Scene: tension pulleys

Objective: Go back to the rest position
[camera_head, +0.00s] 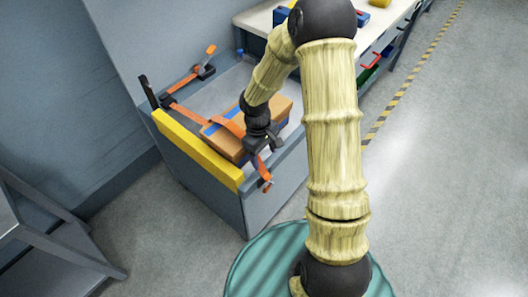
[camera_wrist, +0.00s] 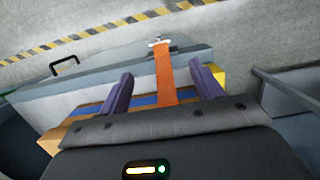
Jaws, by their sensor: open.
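My gripper (camera_head: 262,148) is over the near end of a cardboard box in the head view, by an orange strap. In the wrist view my gripper (camera_wrist: 164,88) has its two purple fingers spread apart, with the orange strap (camera_wrist: 164,75) running between them. I cannot tell whether the fingers touch the strap. The box (camera_head: 222,140), brown with a blue stripe, sits on a grey bench with the orange strap across it. My arm hides part of the box and bench.
The grey bench (camera_head: 270,200) has a yellow front edge (camera_head: 195,150). Another strap end with a buckle (camera_head: 205,70) lies at the back. A white-topped workbench (camera_head: 390,18) stands at the upper right. A grey metal frame (camera_head: 60,240) stands at lower left. The floor at right is clear.

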